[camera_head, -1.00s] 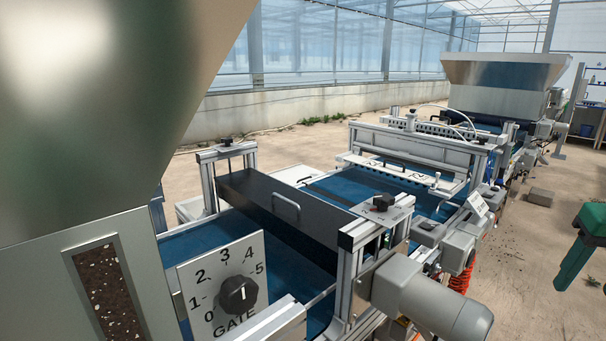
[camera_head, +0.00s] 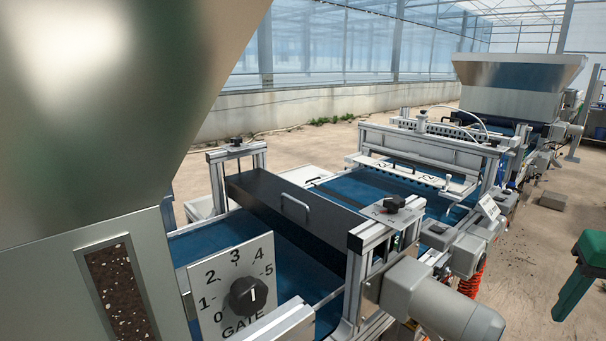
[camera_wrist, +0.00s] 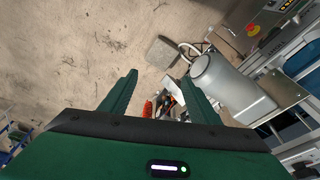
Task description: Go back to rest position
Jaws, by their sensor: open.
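My gripper shows in the wrist view (camera_wrist: 158,98) with its two green fingers spread apart and nothing between them. Beyond the fingers are the floor, an orange coiled hose and a grey motor (camera_wrist: 228,88) of the seeding line. In the head view, part of my green arm end (camera_head: 585,275) shows at the right edge, to the right of the machine and apart from it.
A gate dial (camera_head: 247,295) marked 0 to 5 is on the near machine beside the blue belt (camera_head: 285,255). A large hopper (camera_head: 90,130) fills the left. The grey motor (camera_head: 440,303) juts out at the lower right. A block (camera_head: 553,200) lies on otherwise open floor.

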